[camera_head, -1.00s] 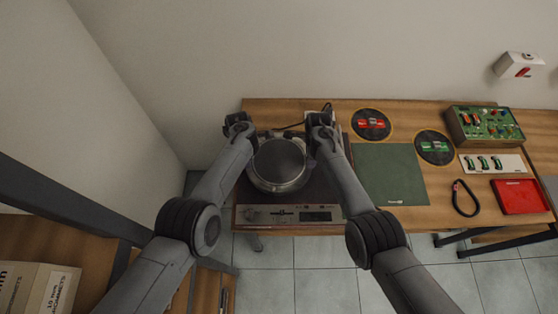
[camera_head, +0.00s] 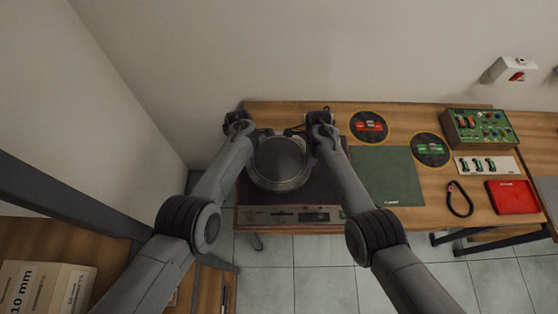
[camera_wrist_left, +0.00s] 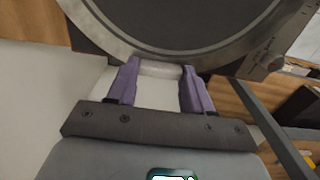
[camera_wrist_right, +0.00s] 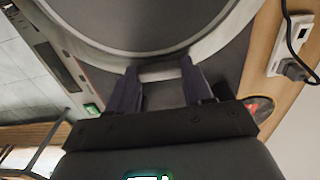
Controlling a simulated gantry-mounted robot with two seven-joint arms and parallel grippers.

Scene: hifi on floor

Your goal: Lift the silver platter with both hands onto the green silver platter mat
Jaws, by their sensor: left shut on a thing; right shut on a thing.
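The silver platter (camera_head: 279,163), round with a dark top and pale rim, is over the turntable base (camera_head: 256,216) at the left of the bench. My left gripper (camera_head: 240,125) is at its left side. In the left wrist view, its purple fingers (camera_wrist_left: 160,82) are shut on a pale handle at the rim. My right gripper (camera_head: 320,125) is at the right side. In the right wrist view, its fingers (camera_wrist_right: 160,80) are shut on the opposite handle. The platter looks about level; its exact height over the base is hard to tell. The green mat (camera_head: 388,178) lies bare, right of the base.
Two dark round pads (camera_head: 368,127) (camera_head: 431,150) with small parts lie behind and right of the mat. Further right are a green circuit box (camera_head: 478,127), a white panel (camera_head: 489,165), a black strap (camera_head: 459,199) and a red case (camera_head: 512,197). A socket with cable (camera_wrist_right: 291,45) is behind the base.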

